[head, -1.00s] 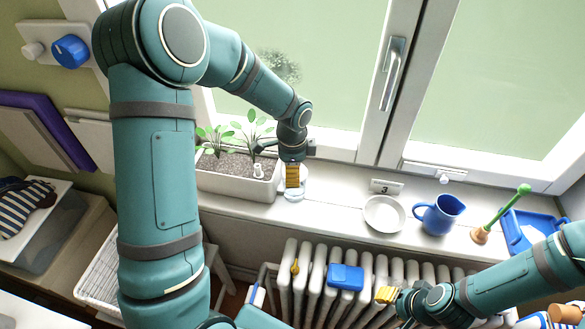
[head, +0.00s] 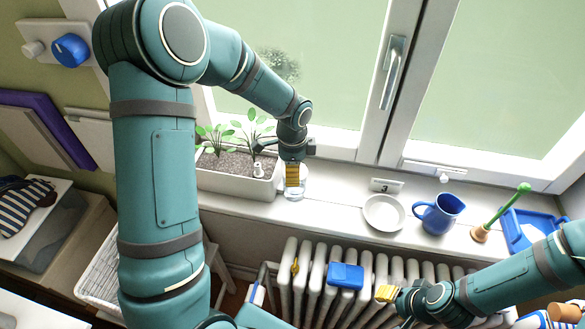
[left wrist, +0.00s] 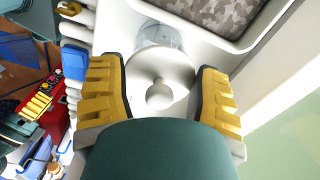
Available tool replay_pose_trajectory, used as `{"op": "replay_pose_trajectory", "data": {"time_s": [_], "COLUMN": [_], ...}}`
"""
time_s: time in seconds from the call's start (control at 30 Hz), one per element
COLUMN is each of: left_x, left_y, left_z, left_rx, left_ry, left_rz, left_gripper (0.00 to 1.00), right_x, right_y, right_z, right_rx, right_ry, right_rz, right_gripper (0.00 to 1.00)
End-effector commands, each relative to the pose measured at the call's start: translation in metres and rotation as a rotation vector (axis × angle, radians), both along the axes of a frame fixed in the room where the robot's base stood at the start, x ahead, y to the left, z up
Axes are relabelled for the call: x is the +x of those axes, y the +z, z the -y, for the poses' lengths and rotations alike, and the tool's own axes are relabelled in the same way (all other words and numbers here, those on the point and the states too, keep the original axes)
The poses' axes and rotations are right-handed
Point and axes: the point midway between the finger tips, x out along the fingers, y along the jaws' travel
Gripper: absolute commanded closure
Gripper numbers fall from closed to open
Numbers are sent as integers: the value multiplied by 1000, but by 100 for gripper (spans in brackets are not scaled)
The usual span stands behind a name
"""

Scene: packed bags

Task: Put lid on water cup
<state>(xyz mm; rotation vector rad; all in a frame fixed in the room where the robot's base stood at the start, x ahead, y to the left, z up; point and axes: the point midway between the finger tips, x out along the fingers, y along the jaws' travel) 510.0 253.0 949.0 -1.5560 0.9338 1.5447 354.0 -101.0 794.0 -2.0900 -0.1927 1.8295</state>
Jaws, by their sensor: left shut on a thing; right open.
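The clear water cup (head: 293,193) stands on the windowsill in the head view, just right of the planter. It also shows in the left wrist view (left wrist: 160,36), partly covered by the lid. The white round lid (left wrist: 160,78) with a knob lies between the yellow fingers of my left gripper (left wrist: 162,95), which is shut on it. In the head view my left gripper (head: 292,176) is right at the cup and hides the lid. I cannot tell whether the lid touches the rim. My right gripper (head: 388,293) is open and empty in front of the radiator.
A planter (head: 235,187) stands close to the left of the cup. A white bowl (head: 384,213), a blue jug (head: 440,214) and a plunger-like tool (head: 500,215) stand further right on the sill. The sill between cup and bowl is clear. A radiator (head: 315,290) is below.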

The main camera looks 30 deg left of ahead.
Motion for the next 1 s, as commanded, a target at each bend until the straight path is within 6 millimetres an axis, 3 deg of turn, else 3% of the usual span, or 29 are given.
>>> {"op": "replay_pose_trajectory", "data": {"time_s": [1.0], "left_x": [0], "left_y": [-9], "left_z": [0], "left_rx": [0], "left_ry": [0], "left_rz": [0], "left_gripper": [63], "right_x": [0], "right_y": [-6], "right_z": [0], "right_rx": [0], "right_ry": [0], "right_rz": [0], "right_gripper": [53]}}
